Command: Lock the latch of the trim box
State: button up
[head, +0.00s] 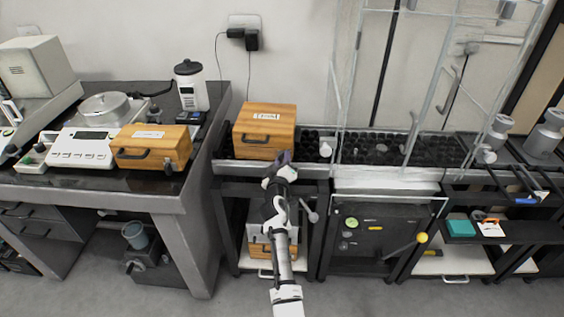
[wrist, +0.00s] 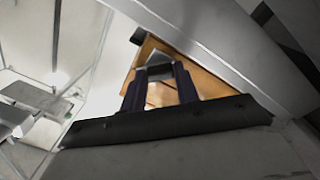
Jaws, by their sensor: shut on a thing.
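The wooden box (head: 250,139) with a white label on its lid stands on the middle bench in the head view, lid down. I take it as the trim box, though its label is too small to read. It has a dark handle on its front. My gripper (head: 284,157) is at the right end of its front face, where it hides the latch. In the wrist view the dark fingers (wrist: 160,75) stand against the box's wood (wrist: 202,86). They are shut on a small part there, seemingly the latch; its position cannot be told.
A similar wooden box (head: 175,148) stands on the left table beside a white balance (head: 82,150). A glass enclosure (head: 345,90) stands close to the right of my gripper. The bench's metal front edge (head: 235,168) runs just below the box.

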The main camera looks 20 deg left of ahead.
jog(key=n+p, duration=0.1)
jog(key=n, duration=0.7)
jog(key=shift+n, duration=0.4)
jog(key=shift+n+p, duration=0.3)
jog(key=o, duration=1)
jog(key=shift+f, duration=0.15)
